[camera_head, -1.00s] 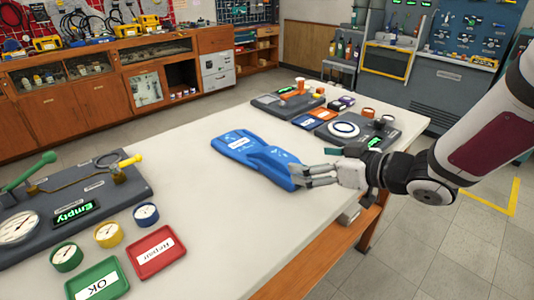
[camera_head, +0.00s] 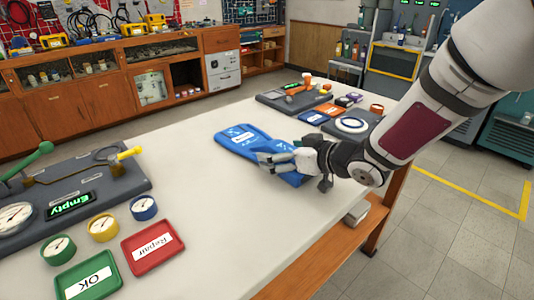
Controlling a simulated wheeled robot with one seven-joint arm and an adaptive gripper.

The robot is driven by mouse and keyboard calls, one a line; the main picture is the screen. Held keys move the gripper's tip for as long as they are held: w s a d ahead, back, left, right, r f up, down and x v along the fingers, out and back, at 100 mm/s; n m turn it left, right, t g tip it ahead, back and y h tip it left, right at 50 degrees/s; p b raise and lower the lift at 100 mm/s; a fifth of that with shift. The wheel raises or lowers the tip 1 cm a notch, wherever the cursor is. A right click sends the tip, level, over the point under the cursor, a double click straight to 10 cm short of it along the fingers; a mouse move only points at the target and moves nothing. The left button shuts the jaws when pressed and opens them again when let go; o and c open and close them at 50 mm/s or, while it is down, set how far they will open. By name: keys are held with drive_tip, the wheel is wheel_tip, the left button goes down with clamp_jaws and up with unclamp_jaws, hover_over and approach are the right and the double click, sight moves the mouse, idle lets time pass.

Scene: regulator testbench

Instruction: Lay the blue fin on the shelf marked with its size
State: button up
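The blue fin (camera_head: 238,141) lies flat on the white workbench (camera_head: 210,200), with a small white label near its far-left end. My gripper (camera_head: 268,161) comes in from the right, with its fingers over the near-right part of the fin. The fingers hide some of the fin there. I cannot tell whether they touch it or how far apart they are. No shelf marked with a fin size can be made out in this view.
A regulator board with an "Empty" display (camera_head: 72,204), several gauges, a red "Repair" tray (camera_head: 152,246) and a green "OK" tray (camera_head: 88,278) stand at left. Another device (camera_head: 350,126) and small coloured trays stand beyond the fin. Wooden cabinets (camera_head: 90,105) line the back.

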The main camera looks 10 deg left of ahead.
drive_tip(key=shift+w+a+f, duration=0.15)
drive_tip(key=shift+w+a, duration=0.05)
drive_tip(key=c, duration=1.7)
drive_tip(key=shift+r, duration=0.65)
drive_tip(key=r, duration=0.1)
drive_tip(key=r+p, duration=0.1)
drive_tip(key=shift+s+r+p, duration=0.3)
drive_tip(key=shift+s+r, duration=0.05)
drive_tip(key=shift+s, duration=0.05)
drive_tip(key=s, duration=1)
drive_tip(key=shift+d+r+p, duration=0.2)
drive_tip(key=shift+r+p, duration=0.1)
drive_tip(key=shift+r, duration=0.1)
drive_tip(key=s+p, duration=0.1)
drive_tip(key=p, duration=0.3)
drive_tip(key=s+p, duration=0.2)
drive_tip(key=p, duration=0.2)
drive_tip(key=shift+s+d+r, duration=0.1)
drive_tip(key=shift+s+r, duration=0.05)
drive_tip(key=shift+r, duration=0.2)
drive_tip(key=s+p, duration=0.2)
drive_tip(key=p, duration=0.2)
drive_tip(key=shift+f+p, duration=0.1)
drive_tip(key=shift+p, duration=0.25)
